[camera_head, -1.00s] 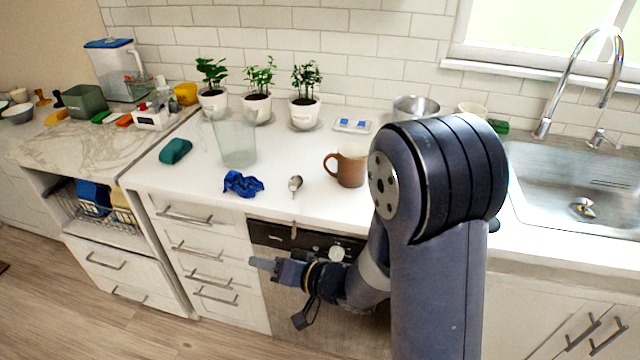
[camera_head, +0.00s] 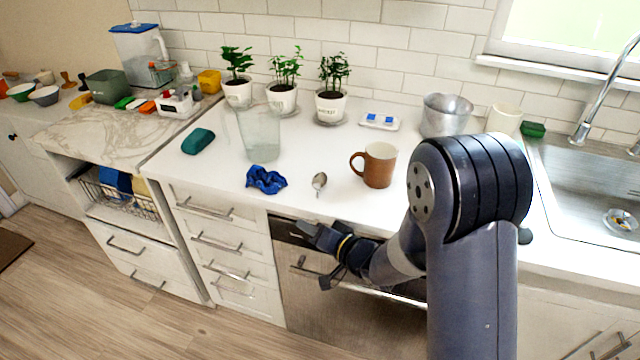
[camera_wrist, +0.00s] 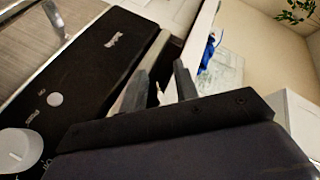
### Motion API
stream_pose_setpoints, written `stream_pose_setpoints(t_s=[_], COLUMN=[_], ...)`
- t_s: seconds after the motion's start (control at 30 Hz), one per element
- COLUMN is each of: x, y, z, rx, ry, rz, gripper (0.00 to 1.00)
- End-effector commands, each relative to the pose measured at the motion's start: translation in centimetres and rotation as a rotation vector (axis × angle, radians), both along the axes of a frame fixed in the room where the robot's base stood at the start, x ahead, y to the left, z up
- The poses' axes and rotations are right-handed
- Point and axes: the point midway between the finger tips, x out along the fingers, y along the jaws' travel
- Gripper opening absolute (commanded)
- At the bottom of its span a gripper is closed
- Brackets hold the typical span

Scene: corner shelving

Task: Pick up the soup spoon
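The soup spoon (camera_head: 319,181) is small and metallic. It lies on the white counter near its front edge, between a crumpled blue cloth (camera_head: 266,180) and a brown mug (camera_head: 374,166). My gripper (camera_head: 303,229) is in front of the counter, just below its front edge and apart from the spoon. In the wrist view my gripper (camera_wrist: 163,80) shows two dark fingers with a gap between them and no spoon visible there. The blue cloth also shows in the wrist view (camera_wrist: 208,52).
A black appliance control panel (camera_wrist: 110,62) with a knob is close to my gripper. A clear pitcher (camera_head: 258,135), potted plants (camera_head: 331,106) and a metal pot (camera_head: 445,117) stand farther back. The counter around the spoon is clear.

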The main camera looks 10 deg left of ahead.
Motion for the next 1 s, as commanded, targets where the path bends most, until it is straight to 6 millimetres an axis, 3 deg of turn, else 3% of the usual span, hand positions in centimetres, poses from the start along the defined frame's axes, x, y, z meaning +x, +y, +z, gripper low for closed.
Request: stream_pose_setpoints(t_s=[0.23, 0.6, 1.0], x=[0.1, 0.09, 0.09], y=[0.18, 0.15, 0.16], z=[-0.04, -0.04, -0.02], rx=[-0.001, 0.0, 0.0], ry=[-0.001, 0.0, -0.001], rz=[0.0, 0.0, 0.001], gripper=[0.29, 0.0, 0.0])
